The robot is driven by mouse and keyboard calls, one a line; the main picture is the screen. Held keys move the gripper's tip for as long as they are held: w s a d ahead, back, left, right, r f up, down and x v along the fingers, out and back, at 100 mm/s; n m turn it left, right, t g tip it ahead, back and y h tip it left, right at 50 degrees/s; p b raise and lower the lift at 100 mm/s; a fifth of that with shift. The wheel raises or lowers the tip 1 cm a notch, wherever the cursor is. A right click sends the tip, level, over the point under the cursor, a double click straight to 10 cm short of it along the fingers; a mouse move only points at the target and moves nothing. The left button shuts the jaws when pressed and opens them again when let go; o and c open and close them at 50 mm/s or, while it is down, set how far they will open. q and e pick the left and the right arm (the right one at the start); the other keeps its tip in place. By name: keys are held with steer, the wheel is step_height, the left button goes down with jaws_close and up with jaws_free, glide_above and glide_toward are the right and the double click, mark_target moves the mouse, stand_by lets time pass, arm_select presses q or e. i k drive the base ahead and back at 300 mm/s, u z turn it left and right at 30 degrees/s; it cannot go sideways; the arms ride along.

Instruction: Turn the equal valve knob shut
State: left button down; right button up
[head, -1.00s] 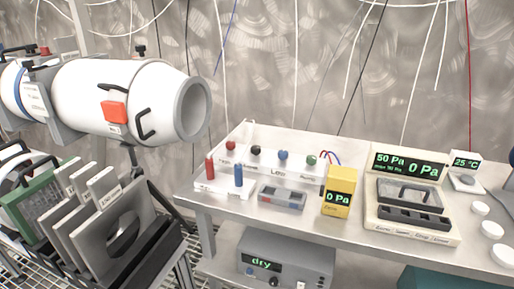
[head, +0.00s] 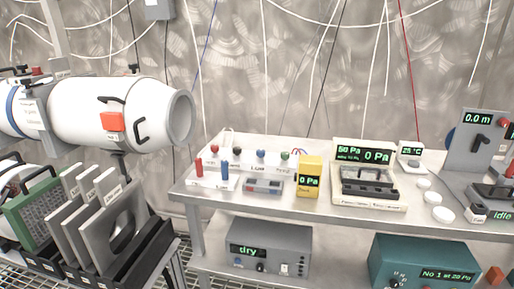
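A white valve block (head: 250,166) stands at the back left of the steel table, with a row of round knobs along it: red (head: 210,150), black (head: 237,152), blue (head: 261,154) and green (head: 285,155). The labels under the knobs are too small to read, so I cannot tell which is the equal valve knob or how far it is turned. A red post (head: 199,169) and a blue post (head: 222,171) stand on a white base in front of the block. Neither of my grippers is in view.
A yellow meter (head: 310,177) reading 0 Pa and a pressure display (head: 363,154) stand on the table (head: 260,208). Beyond are white discs (head: 433,198) and a grey 0.0 m unit (head: 471,138). A white cylinder (head: 75,100) and a plate rack (head: 150,240) stand left. Wires hang behind.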

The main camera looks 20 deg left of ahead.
mark_target(237, 150)
steer(key=i, duration=0.55)
steer(key=u, duration=0.7)
